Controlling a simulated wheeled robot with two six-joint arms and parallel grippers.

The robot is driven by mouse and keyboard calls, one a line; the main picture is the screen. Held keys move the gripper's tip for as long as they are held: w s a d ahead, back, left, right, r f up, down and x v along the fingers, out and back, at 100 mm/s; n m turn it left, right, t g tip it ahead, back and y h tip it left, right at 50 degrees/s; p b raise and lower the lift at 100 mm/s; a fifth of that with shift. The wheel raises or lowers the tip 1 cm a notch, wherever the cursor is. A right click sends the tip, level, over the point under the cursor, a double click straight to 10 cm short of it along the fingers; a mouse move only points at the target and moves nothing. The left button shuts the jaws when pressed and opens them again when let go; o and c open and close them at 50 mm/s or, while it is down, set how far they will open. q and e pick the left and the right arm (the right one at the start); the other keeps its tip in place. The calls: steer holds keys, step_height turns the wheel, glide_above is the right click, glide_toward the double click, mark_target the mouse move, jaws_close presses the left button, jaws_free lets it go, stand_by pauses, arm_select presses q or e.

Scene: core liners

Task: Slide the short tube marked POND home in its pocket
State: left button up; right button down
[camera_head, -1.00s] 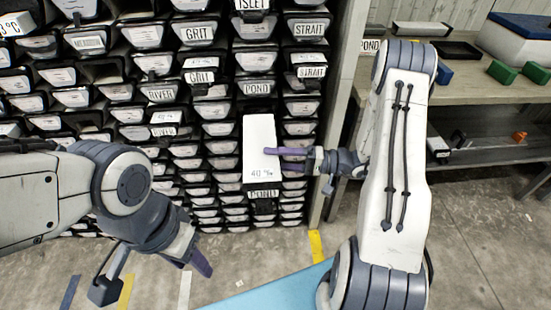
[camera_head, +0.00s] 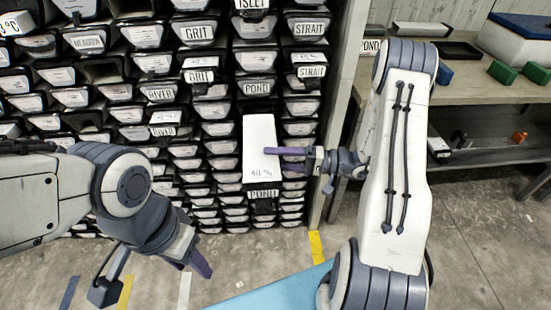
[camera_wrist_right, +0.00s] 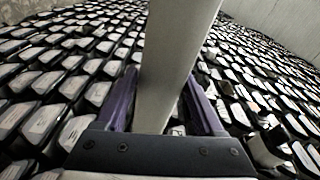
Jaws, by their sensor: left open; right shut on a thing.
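A white tube (camera_head: 259,140) with handwriting near its lower end sits in front of the rack, below a POND label (camera_head: 257,88). My right gripper (camera_head: 290,152) is shut on the tube from the right side. In the right wrist view the tube (camera_wrist_right: 172,65) runs between the purple fingers of my right gripper (camera_wrist_right: 166,108). How far the tube is inside a pocket cannot be told. My left gripper (camera_head: 152,278) is open and empty, low at the left in front of the rack.
The rack (camera_head: 205,62) holds many dark pockets with white tube ends, labelled GRIT, STRAIT and RIVER among others. At right a bench (camera_head: 470,88) carries green blocks (camera_head: 503,72), a dark tray (camera_head: 455,50) and a blue-lidded box (camera_head: 520,30). The floor at right is clear.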

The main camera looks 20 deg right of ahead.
mark_target(271, 118)
steer(key=shift+w+d+r+b, duration=0.1)
steer(key=shift+w+d+b, duration=0.3)
steer(key=shift+w, duration=0.9)
steer(key=shift+w+d+f+b, duration=0.1)
steer(key=shift+w+d+b, duration=0.3)
steer(key=shift+w, duration=0.95)
steer(key=shift+w+d+r+b, duration=0.1)
steer(key=shift+w+d+b, duration=0.3)
steer(key=shift+w, duration=0.9)
steer(key=shift+w+d+b, duration=0.4)
steer(key=shift+w+b, duration=0.3)
steer(key=shift+w, duration=0.7)
steer(key=shift+w+d+b, duration=0.35)
steer(key=shift+w+b, duration=0.35)
steer(key=shift+w, duration=0.65)
steer(key=shift+w+d+b, duration=0.4)
steer(key=shift+w+b, duration=0.3)
steer(key=shift+w, duration=0.7)
